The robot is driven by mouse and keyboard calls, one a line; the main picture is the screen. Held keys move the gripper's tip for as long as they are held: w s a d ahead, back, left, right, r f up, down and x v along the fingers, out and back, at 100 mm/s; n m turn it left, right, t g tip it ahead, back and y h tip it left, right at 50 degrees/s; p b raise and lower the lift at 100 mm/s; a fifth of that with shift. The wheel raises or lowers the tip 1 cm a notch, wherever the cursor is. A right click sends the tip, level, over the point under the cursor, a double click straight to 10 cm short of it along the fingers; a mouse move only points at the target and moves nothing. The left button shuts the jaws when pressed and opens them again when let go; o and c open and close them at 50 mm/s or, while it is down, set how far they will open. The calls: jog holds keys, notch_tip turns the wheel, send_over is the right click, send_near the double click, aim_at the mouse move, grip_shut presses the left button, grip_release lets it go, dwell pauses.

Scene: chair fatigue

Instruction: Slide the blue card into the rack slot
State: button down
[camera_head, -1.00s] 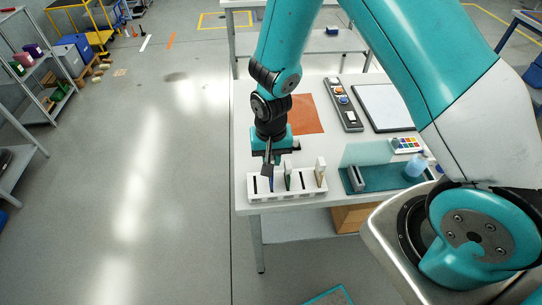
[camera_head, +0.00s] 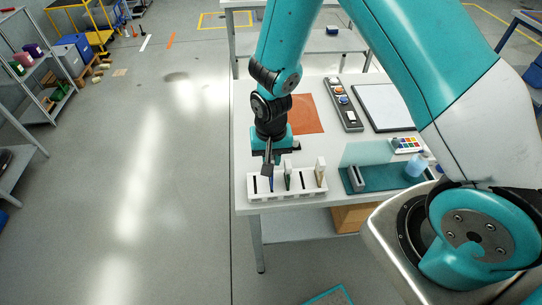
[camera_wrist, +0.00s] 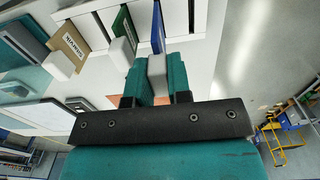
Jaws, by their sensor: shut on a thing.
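The white rack (camera_head: 310,195) stands at the near left edge of the table, with a row of dark slots along its top. My gripper (camera_head: 268,168) is over its left half. In the wrist view, my gripper's teal fingers (camera_wrist: 157,75) are shut on the light grey grip of the blue card (camera_wrist: 158,30). The blue card (camera_head: 271,184) hangs down at the rack, between an empty-looking slot on the left and a green card (camera_head: 288,180). I cannot tell how deep its lower edge sits in a slot.
A tan card (camera_head: 320,172) stands in the rack's right part. To the right are a teal mat (camera_head: 385,180) with a clear upright panel and a bottle (camera_head: 416,164). An orange mat (camera_head: 306,115) and a dark tray (camera_head: 345,105) lie farther back.

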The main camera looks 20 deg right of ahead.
jog(key=shift+f+b, duration=1.6)
jog(key=shift+f, duration=0.5)
jog(key=c, duration=1)
grip_release()
jog(key=shift+r, duration=0.1)
notch_tip(320, 180, up, 18)
jog(key=b, duration=0.2)
jog(key=shift+f+b, duration=0.25)
jog(key=shift+b, duration=0.05)
jog(key=s+a+r+n+y, duration=0.1)
jog(key=s+r+n, duration=0.1)
jog(key=s, duration=0.4)
jog(key=s+a+r+n+y+b, duration=0.1)
jog(key=s+a+r+n, duration=0.1)
jog(key=s+n, duration=0.3)
jog(key=s+a+r+n+y, duration=0.1)
jog(key=s+r+n+y, duration=0.1)
jog(key=s, duration=0.5)
jog(key=shift+s+a+r+n, duration=0.1)
jog(key=shift+a+r+n, duration=0.05)
jog(key=shift+r+n, duration=0.35)
jog(key=shift+s+a+r+n, duration=0.15)
jog(key=shift+r+n, duration=0.25)
jog(key=shift+r, duration=0.2)
